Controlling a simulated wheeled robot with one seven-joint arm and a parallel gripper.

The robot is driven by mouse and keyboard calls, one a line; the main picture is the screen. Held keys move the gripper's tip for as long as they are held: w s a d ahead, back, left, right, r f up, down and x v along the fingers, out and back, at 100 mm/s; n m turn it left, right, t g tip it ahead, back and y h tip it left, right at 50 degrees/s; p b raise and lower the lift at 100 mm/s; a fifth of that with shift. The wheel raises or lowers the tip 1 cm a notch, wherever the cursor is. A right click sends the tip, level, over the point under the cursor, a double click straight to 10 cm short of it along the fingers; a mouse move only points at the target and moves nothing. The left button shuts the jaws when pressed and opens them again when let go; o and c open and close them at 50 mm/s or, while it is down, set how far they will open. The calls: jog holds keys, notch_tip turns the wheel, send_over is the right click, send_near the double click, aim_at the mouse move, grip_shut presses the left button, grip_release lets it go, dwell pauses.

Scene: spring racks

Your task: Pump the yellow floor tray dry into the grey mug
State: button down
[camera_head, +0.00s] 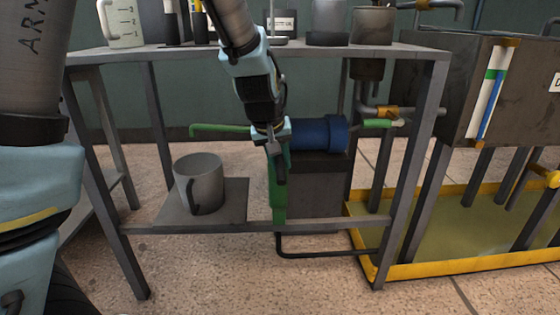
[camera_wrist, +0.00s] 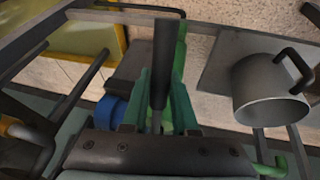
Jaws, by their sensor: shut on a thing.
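The grey mug (camera_head: 205,183) stands upright on a dark plate on the low shelf; it also shows in the wrist view (camera_wrist: 262,95). Its fill level cannot be told. The pump has a green body (camera_head: 279,200) and a blue cylinder (camera_head: 318,135). A green spout (camera_head: 208,129) reaches left, its end above the mug. The yellow floor tray (camera_head: 405,270) at right holds a greenish-yellow layer of liquid. My gripper (camera_head: 277,155) is at the pump, shut on a dark lever (camera_wrist: 166,50) that stands between its fingers in the wrist view.
A metal rack (camera_head: 415,145) frames the pump, with its top shelf close around my arm. A white measuring jug (camera_head: 122,22) and several containers stand on top. A black pipe (camera_head: 325,254) runs low towards the tray. A dark tank (camera_head: 500,85) stands above the tray on legs.

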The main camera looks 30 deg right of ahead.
aim_at(280, 158)
dwell(0.3)
jog(key=r+g+p, duration=0.1)
jog(key=p, duration=0.2)
jog(key=shift+a+r+y, duration=0.15)
jog(key=shift+r+y, duration=0.15)
jog(key=shift+r, duration=0.1)
jog(key=r+g+p, duration=0.1)
jog(key=p, duration=0.4)
jog(key=shift+s+r+g+y, duration=0.2)
jog(key=shift+r+g+y, duration=0.2)
jog(key=shift+r+g+p, duration=0.15)
jog(key=shift+g+p, duration=0.25)
jog(key=shift+p, duration=0.65)
jog(key=c, duration=0.7)
grip_release()
jog(key=shift+s, duration=0.1)
jog(key=p+v, duration=0.2)
jog(key=v, duration=0.8)
jog(key=shift+r, duration=0.35)
